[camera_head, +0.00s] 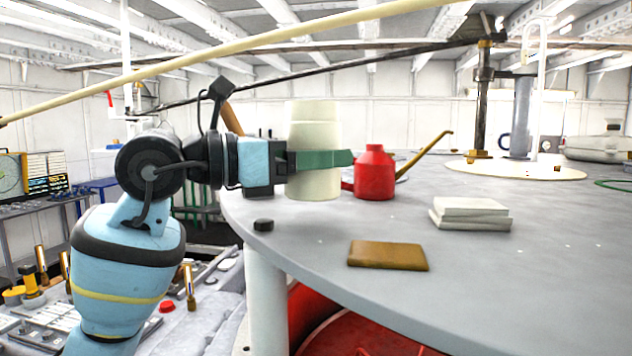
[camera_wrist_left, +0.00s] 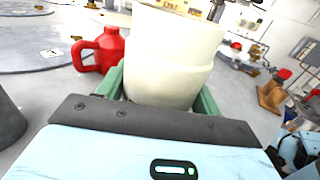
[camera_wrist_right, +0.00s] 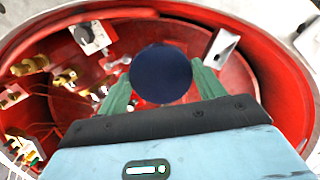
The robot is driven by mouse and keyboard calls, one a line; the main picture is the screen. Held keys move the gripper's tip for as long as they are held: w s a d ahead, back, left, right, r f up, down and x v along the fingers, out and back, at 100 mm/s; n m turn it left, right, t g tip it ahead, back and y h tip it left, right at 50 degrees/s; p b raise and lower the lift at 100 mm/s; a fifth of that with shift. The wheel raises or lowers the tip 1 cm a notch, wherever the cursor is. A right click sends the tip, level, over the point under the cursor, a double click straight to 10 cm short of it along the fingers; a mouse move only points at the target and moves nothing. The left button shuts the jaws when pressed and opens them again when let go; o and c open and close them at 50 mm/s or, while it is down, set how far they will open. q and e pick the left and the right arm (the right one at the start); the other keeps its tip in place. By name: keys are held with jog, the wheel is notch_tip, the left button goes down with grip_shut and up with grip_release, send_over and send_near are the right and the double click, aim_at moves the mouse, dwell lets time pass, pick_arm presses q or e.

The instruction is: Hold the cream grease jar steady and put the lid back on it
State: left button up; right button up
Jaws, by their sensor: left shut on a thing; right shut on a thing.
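The cream grease jar (camera_head: 314,145) is upright at the left edge of the grey round table in the head view. My left gripper (camera_head: 320,160) is shut around its middle with green fingers; the jar also fills the top of the left wrist view (camera_wrist_left: 170,60). I cannot tell whether its base touches the table. In the right wrist view, my right gripper (camera_wrist_right: 160,85) is shut on a dark navy round disc (camera_wrist_right: 161,73), which looks like the lid. It is held over the inside of a red round tub (camera_wrist_right: 275,75). The right gripper is outside the head view.
A red oil can (camera_head: 375,174) stands just right of the jar. A brown flat block (camera_head: 387,255), a stack of pale slabs (camera_head: 470,213) and a small black piece (camera_head: 263,225) lie on the table (camera_head: 520,270). The red tub holds several brass fittings (camera_wrist_right: 65,80).

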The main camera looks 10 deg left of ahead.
aim_at(316, 183)
pick_arm(q)
jog(key=shift+r, duration=0.1)
jog(key=shift+w, duration=0.3)
jog(key=shift+f, duration=1.8)
pick_arm(e)
jog(key=shift+r, duration=0.3)
pick_arm(q)
jog(key=shift+f, duration=0.15)
jog(key=o, duration=1.4)
jog(key=shift+c, duration=0.2)
